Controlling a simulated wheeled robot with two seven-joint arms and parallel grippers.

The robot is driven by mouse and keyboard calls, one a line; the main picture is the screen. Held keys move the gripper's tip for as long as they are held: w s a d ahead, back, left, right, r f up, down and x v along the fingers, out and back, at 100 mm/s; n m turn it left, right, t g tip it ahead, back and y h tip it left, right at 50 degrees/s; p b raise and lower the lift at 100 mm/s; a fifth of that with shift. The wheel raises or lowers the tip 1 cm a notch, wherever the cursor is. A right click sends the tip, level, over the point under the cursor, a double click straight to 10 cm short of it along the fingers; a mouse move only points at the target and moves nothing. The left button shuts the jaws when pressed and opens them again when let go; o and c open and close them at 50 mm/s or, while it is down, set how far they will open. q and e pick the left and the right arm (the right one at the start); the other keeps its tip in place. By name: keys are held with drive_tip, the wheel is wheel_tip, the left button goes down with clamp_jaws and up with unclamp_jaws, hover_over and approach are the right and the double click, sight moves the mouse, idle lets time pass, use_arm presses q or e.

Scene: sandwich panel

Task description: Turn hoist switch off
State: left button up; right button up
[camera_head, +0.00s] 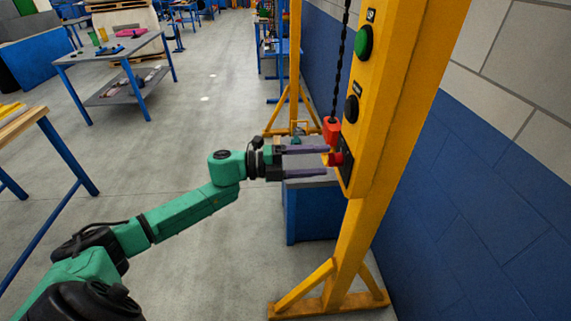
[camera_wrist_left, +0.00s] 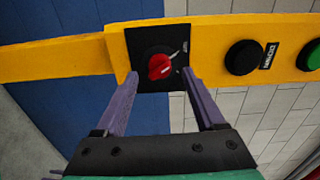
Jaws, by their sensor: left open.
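The hoist switch (camera_head: 337,159) is a red rotary knob on a black plate, low on the yellow hoist post. In the left wrist view the red knob (camera_wrist_left: 160,67) shows in front, its grip lying slightly tilted. My left gripper (camera_head: 326,161) is open, its two purple fingers pointing at the knob. In the left wrist view the fingers (camera_wrist_left: 160,75) stand to the left and right of the knob and below it; I cannot tell whether they touch it. My right gripper is not in view.
The yellow post (camera_head: 387,135) also carries a black button (camera_head: 351,108) and a green button (camera_head: 363,42). A red hook block (camera_head: 331,130) hangs on a chain close above the gripper. A blue cabinet (camera_head: 306,213) stands behind. Open floor lies to the left.

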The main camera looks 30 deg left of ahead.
use_arm(q)
drive_tip(key=b+v, duration=0.2)
drive_tip(key=v, duration=1)
drive_tip(key=shift+d, duration=0.1)
